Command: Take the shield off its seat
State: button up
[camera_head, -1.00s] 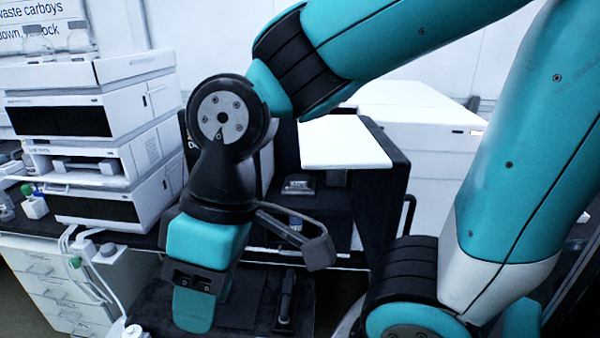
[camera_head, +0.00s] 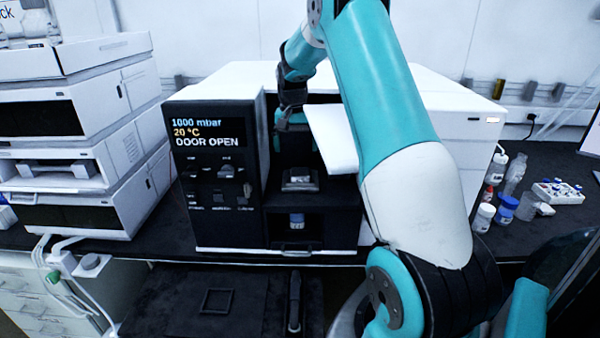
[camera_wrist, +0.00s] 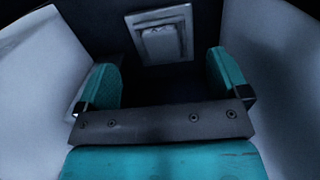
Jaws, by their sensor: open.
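My gripper (camera_head: 290,122) is inside the upper part of an open black chamber, mostly hidden by my arm and the dark interior. In the wrist view its two teal fingers (camera_wrist: 165,80) stand wide apart with nothing between them. Ahead of the fingertips is a pale square plate with a raised block on it (camera_wrist: 160,42), apart from both fingers. It is probably the shield on its seat, though I cannot tell where one ends and the other begins. In the head view a small grey block (camera_head: 300,180) sits on a black ledge below my gripper.
The instrument panel (camera_head: 210,130) reads 1000 mbar, 20 °C, DOOR OPEN. A white panel (camera_head: 332,138) juts out at the opening's right. A blue-capped jar (camera_head: 296,221) stands in the lower bay. Stacked white modules (camera_head: 70,150) stand left; bottles (camera_head: 505,210) stand right.

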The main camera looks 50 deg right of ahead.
jog(key=w+d+r, duration=0.1)
jog(key=w+d, duration=0.1)
jog(key=d, duration=0.2)
jog(key=p, duration=0.3)
send_over(301, 168)
jog(key=shift+t, duration=0.4)
jog(key=f, duration=0.5)
jog(key=shift+s+a+f, duration=0.15)
jog(key=shift+s+f, duration=0.25)
jog(key=f, duration=0.2)
jog(key=f+p, duration=0.2)
jog(key=f, duration=0.1)
jog(key=shift+w+f, duration=0.3)
jog(key=shift+w, duration=0.05)
jog(key=c, duration=1.1)
